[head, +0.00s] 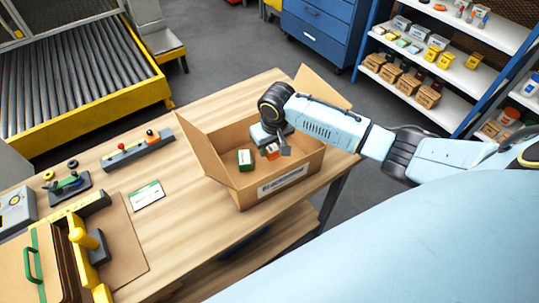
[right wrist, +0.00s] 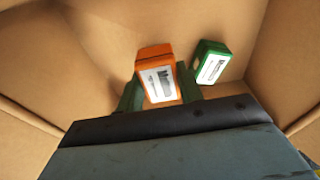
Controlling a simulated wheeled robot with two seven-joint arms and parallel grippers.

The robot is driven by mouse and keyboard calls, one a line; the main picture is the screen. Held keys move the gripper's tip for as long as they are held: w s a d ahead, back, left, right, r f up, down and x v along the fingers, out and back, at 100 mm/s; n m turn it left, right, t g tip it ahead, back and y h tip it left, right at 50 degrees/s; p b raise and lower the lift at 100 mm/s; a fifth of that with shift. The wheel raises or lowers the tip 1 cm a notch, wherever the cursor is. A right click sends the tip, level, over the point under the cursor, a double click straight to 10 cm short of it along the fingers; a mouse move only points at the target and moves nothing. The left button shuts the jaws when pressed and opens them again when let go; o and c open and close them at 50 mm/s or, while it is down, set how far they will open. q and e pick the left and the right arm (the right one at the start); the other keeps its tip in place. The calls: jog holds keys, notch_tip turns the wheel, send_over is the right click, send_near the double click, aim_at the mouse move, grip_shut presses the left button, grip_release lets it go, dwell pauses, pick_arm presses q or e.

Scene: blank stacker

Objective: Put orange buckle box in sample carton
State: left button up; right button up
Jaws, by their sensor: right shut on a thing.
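The sample carton (head: 290,190) is an open cardboard box with raised flaps on the wooden table. My right gripper (head: 279,150) reaches down inside it. It is shut on the orange buckle box (head: 272,151), a small orange box with a white label. In the right wrist view the orange buckle box (right wrist: 158,76) sits between the fingers of my right gripper (right wrist: 158,95), within the carton's walls (right wrist: 100,35). Whether it touches the carton floor I cannot tell. My left gripper is not in view.
A green box (head: 245,160) with a white label lies in the carton, beside the orange one; it also shows in the right wrist view (right wrist: 211,62). A card (head: 147,195), a tool rail (head: 137,150) and a yellow-handled device (head: 88,240) are on the table's left part.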

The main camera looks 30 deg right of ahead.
aim_at(270, 154)
notch_tip(270, 154, down, 4)
jog(key=shift+r+b, duration=0.1)
jog(key=shift+b, duration=0.2)
jog(key=shift+w, duration=0.1)
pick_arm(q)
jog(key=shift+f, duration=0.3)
pick_arm(e)
jog(key=o, duration=1.1)
jog(key=shift+f, duration=0.25)
jog(key=shift+c, duration=0.2)
pick_arm(q)
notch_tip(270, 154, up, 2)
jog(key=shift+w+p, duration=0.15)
jog(key=shift+p, duration=0.85)
pick_arm(e)
jog(key=r, duration=0.4)
jog(key=s+r, duration=0.1)
jog(key=r, duration=0.3)
jog(key=s+r, duration=0.1)
jog(key=r, duration=0.3)
jog(key=shift+r, duration=0.15)
jog(key=shift+w, duration=0.1)
